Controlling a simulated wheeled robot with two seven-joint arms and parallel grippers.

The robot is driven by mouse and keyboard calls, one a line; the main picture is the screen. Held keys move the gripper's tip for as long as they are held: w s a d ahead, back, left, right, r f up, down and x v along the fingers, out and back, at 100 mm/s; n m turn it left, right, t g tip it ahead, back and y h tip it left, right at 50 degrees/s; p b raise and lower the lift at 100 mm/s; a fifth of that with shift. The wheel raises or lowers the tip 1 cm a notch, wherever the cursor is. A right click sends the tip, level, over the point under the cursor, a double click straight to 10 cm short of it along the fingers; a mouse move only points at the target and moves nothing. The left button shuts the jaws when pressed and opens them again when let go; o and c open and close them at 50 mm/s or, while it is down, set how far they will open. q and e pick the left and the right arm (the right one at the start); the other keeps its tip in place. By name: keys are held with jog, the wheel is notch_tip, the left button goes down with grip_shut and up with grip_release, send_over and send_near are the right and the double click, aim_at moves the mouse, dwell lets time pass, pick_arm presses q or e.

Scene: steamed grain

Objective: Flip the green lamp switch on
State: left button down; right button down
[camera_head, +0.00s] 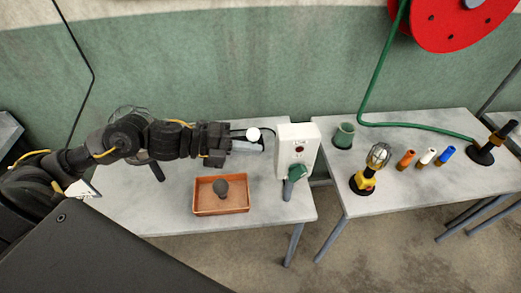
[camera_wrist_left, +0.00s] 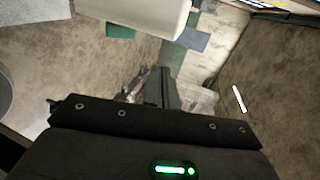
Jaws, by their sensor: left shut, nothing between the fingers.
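A white switch box (camera_head: 297,140) stands upright at the right end of the left table. It has a small red part on its front and a green switch handle (camera_head: 297,172) low down. A white ball (camera_head: 253,134), maybe a bulb, shows just behind my left gripper; I cannot tell if it is lit. My left gripper (camera_head: 262,146) is shut and empty, beside the box's left side, above the green handle's height in the picture. In the left wrist view, its fingers (camera_wrist_left: 162,88) are together, and a pale block (camera_wrist_left: 140,12), likely the box, is at the top. My right gripper is out of view.
An orange tray (camera_head: 221,209) with a dark round object (camera_head: 220,187) sits on the left table. The right table holds a green cup (camera_head: 344,135), a yellow caged lamp (camera_head: 370,172) and several coloured cylinders. A red reel (camera_head: 455,22) with a green hose hangs behind.

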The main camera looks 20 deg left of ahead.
pick_arm(q)
jog(key=shift+w, duration=0.1)
dwell(0.3)
